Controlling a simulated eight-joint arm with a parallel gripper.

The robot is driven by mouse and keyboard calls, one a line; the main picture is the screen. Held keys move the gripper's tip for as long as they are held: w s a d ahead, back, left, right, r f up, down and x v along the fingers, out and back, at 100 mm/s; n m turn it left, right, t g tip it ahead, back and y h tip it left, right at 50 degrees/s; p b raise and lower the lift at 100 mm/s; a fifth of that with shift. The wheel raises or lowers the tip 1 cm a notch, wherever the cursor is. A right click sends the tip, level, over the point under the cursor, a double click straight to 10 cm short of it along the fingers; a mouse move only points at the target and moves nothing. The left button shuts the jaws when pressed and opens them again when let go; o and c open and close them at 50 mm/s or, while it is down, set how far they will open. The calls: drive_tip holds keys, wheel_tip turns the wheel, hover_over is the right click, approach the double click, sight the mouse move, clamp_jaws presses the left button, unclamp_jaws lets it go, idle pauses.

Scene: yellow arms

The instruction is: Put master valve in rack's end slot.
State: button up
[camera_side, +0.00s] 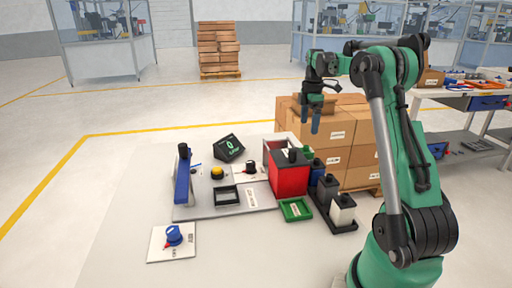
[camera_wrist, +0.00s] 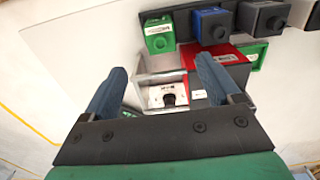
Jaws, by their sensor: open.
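My gripper (camera_side: 310,122) hangs above the back right of the panel, fingers pointing down, open and empty. In the wrist view my gripper (camera_wrist: 160,84) has its blue fingers wide apart, with a white plate with a black knob (camera_wrist: 165,96) framed between them, below. The wrist view shows a green block (camera_wrist: 159,36) and a blue block (camera_wrist: 212,24) in the rack. No readable label identifies the master valve. A blue knob (camera_side: 173,233) sits on a white plate at front left.
A red box (camera_side: 287,176) stands left of the rack, with a green tray (camera_side: 296,210) in front. The panel carries a yellow button (camera_side: 217,172), a dark display (camera_side: 229,147) and an upright blue piece (camera_side: 184,183). Cardboard boxes (camera_side: 356,158) stand behind. The table's left part is clear.

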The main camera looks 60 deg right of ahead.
drive_tip(key=w+a+r, duration=0.1)
drive_tip(key=a, duration=0.2)
drive_tip(key=w+a+r+m+t, duration=0.1)
drive_tip(key=a, duration=0.2)
drive_tip(key=w+a+r+m+h, duration=0.1)
drive_tip(key=w+a, duration=0.1)
drive_tip(key=a, duration=0.1)
drive_tip(key=shift+a+r, duration=0.3)
drive_tip(key=shift+a, duration=0.1)
drive_tip(key=s+a+f+m+t, duration=0.1)
drive_tip(key=a+m+t, duration=0.1)
drive_tip(key=a, duration=0.5)
drive_tip(key=s+a+f+m+t, duration=0.1)
drive_tip(key=s+a+m+t, duration=0.1)
drive_tip(key=a, duration=0.6)
drive_tip(key=s+a+f+m+t+y, duration=0.1)
drive_tip(key=s+a+m+t, duration=0.1)
drive_tip(key=a, duration=0.6)
drive_tip(key=shift+a+f+m, duration=0.25)
drive_tip(key=shift+m, duration=0.25)
